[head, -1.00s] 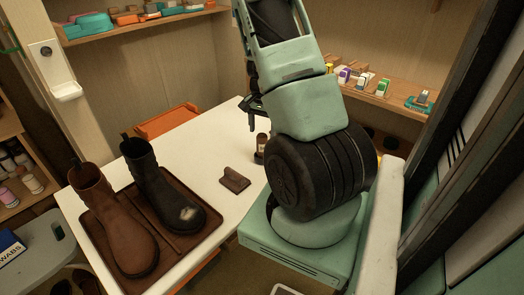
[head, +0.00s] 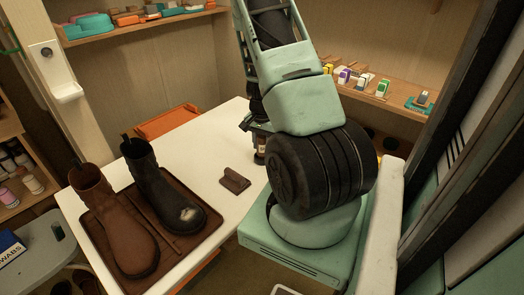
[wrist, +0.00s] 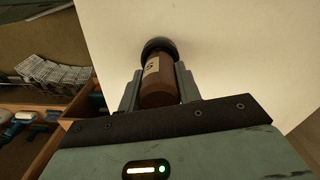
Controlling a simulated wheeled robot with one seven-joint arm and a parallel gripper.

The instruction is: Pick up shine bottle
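The shine bottle (wrist: 158,84) is brown with a pale label and a dark, wider part at its far end. In the head view the bottle (head: 261,143) stands upright near the right end of the white table (head: 215,150), partly hidden by my arm. My gripper (wrist: 158,80) reaches down over it. In the wrist view one finger lies on each side of the bottle, very close to it. I cannot tell whether the fingers press on it or leave a small gap.
A small brown block (head: 235,180) lies left of the bottle. A brown tray (head: 207,232) holds a brown boot (head: 120,235) and a black boot (head: 160,190). Shelves with small items (head: 382,88) stand behind. The table's far middle is clear.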

